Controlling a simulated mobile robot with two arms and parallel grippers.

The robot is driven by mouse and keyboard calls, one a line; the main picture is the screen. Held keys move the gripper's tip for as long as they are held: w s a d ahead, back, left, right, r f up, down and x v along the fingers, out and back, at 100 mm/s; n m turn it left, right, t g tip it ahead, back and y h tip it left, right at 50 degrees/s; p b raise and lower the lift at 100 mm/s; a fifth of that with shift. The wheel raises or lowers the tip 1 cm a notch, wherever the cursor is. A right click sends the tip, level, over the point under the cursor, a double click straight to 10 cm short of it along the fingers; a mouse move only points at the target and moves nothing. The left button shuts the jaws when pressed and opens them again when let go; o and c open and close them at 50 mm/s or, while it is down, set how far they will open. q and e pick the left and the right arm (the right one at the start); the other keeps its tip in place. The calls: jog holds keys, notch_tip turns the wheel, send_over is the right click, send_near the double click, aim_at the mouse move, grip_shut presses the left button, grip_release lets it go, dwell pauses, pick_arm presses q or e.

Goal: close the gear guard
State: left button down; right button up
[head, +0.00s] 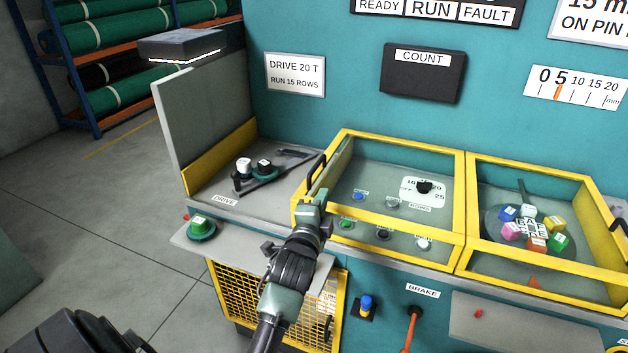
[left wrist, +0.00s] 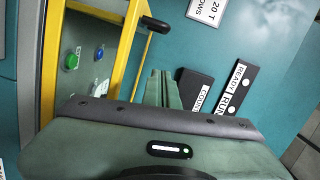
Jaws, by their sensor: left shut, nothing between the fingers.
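No part carries a readable gear guard label. A yellow-framed clear guard (head: 398,142) stands over the middle panel of controls, with a black handle (head: 315,170) on its left side. Left of it, the drive bay (head: 222,196) is uncovered, with a white and a black knob and a dark lever inside. My left gripper (head: 318,196) is shut and empty at the yellow frame's front left corner, just below the handle. In the left wrist view, the gripper fingers (left wrist: 161,88) are beside the yellow frame (left wrist: 130,35), apart from the handle (left wrist: 155,25). My right gripper is out of view.
A second yellow-framed guard (head: 560,165) covers coloured cubes at the right. A grey panel (head: 205,110) stands upright left of the drive bay. A green button (head: 201,226) sits on the front ledge. A yellow mesh (head: 235,295) and an orange brake lever (head: 410,325) are below.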

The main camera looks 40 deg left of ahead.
aim_at(314, 183)
pick_arm(q)
jog(key=p+x, duration=0.1)
jog(key=x, duration=0.5)
jog(key=shift+r, duration=0.1)
jog(key=a+p, duration=0.2)
jog(key=a, duration=0.1)
jog(key=shift+s+f, duration=0.1)
jog(key=shift+f, duration=0.25)
jog(key=shift+s+a+f, duration=0.1)
jog(key=shift+s+a, duration=0.05)
jog(key=shift+a, duration=0.3)
